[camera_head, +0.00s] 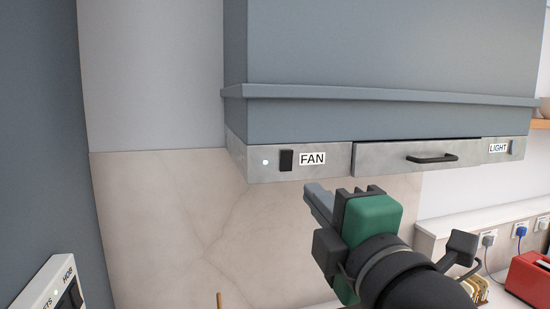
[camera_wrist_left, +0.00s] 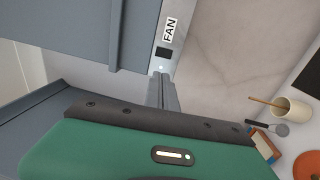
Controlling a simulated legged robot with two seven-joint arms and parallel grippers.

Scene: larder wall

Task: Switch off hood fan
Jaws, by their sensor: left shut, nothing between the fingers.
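The hood (camera_head: 375,60) is blue-grey with a pale metal strip along its lower front. A dark fan switch (camera_head: 286,160) sits on the strip's left part, beside the FAN label (camera_head: 312,158). A small white light (camera_head: 265,162) glows to its left. In the left wrist view the fan switch (camera_wrist_left: 164,53) lies just beyond the fingertips. My left gripper (camera_head: 316,194), green and black, is shut and empty, just below the strip, apart from the switch in the head view. It also shows in the left wrist view (camera_wrist_left: 161,82). My right gripper is not in view.
A drawer front with a dark handle (camera_head: 432,158) and a LIGHT label (camera_head: 498,148) lie right along the strip. A hob panel (camera_head: 55,290) is at lower left. A red toaster (camera_head: 530,278) stands at right. A pot with a wooden spoon (camera_wrist_left: 292,110) stands lower down.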

